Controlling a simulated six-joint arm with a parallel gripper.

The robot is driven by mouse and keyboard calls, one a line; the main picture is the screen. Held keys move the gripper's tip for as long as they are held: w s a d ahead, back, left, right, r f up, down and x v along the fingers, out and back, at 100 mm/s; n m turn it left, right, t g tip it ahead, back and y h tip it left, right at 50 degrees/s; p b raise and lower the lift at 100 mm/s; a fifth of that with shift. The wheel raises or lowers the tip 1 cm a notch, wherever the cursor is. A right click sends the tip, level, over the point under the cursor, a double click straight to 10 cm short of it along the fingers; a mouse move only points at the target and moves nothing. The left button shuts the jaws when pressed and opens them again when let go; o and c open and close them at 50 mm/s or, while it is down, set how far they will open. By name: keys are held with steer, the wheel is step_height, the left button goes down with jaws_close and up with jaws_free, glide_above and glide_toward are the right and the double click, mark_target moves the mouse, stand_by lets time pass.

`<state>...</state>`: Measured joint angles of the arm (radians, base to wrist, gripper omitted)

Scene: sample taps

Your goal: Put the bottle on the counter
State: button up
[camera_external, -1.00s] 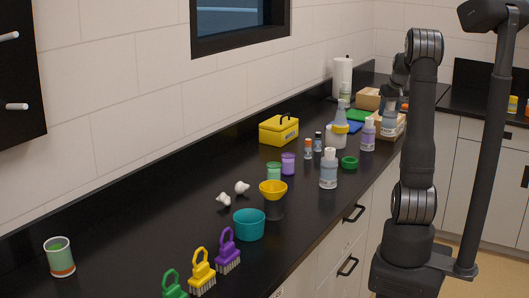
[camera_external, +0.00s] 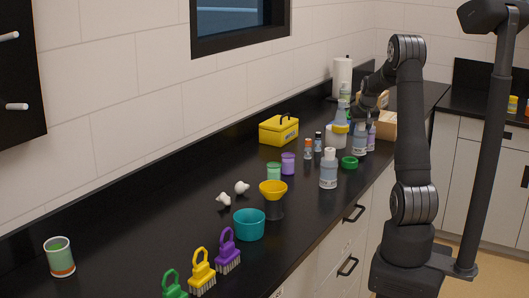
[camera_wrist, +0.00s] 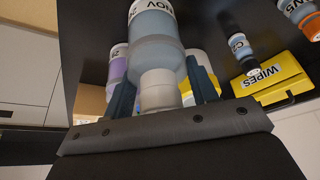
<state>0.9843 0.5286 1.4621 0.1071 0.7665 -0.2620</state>
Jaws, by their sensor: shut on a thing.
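The bottle (camera_external: 359,139), clear with blue-grey contents and a white label, hangs upright from my gripper (camera_external: 364,114) over the right part of the black counter (camera_external: 310,215). In the wrist view my gripper (camera_wrist: 161,88) is shut on the white neck or cap of the bottle (camera_wrist: 152,42). I cannot tell whether its base touches the counter. A purple bottle (camera_external: 371,136) stands just right of it, partly hidden; it also shows in the wrist view (camera_wrist: 118,66).
A similar blue-grey bottle (camera_external: 328,170), a green ring (camera_external: 349,162), small vials (camera_external: 308,149) and a yellow-collared bottle (camera_external: 337,137) stand close by. A cardboard box (camera_external: 387,124) is behind to the right. A yellow wipes box (camera_external: 279,130) is farther left.

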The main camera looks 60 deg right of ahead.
steer(key=shift+f, duration=0.55)
steer(key=shift+f, duration=0.15)
steer(key=o, duration=1.4)
steer(key=shift+o, duration=0.2)
steer(key=v, duration=1.2)
